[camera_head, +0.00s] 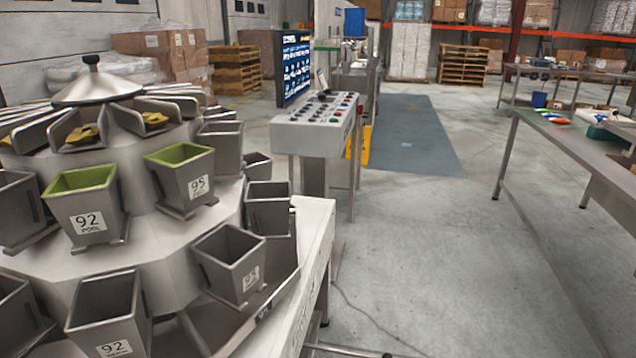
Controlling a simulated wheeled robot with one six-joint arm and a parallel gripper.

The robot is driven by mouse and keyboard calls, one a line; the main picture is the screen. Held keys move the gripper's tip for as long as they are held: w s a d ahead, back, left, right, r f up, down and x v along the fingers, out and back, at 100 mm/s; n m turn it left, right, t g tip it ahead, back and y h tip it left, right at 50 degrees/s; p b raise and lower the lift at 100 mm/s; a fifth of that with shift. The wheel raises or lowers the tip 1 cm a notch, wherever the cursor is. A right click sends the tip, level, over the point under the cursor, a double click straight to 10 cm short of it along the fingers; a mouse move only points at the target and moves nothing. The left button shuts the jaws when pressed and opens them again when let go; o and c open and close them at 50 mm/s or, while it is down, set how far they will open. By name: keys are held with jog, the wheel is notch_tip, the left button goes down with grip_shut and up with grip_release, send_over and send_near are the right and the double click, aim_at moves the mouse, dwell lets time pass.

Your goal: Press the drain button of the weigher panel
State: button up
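The weigher panel (312,137) is a grey sloped console on a post, in the upper middle of the head view. Its top carries several small coloured buttons and knobs, some red, some green and some dark. They are too small to read, so I cannot tell which one is the drain button. A lit screen (297,66) with blue tiles stands upright at the panel's back left. My gripper is not in view.
The multihead weigher (160,232) with several metal buckets fills the left side, its base reaching toward the panel. A steel table (580,141) stands at right. The grey floor (420,230) between them is largely clear. Pallets and boxes stand far back.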

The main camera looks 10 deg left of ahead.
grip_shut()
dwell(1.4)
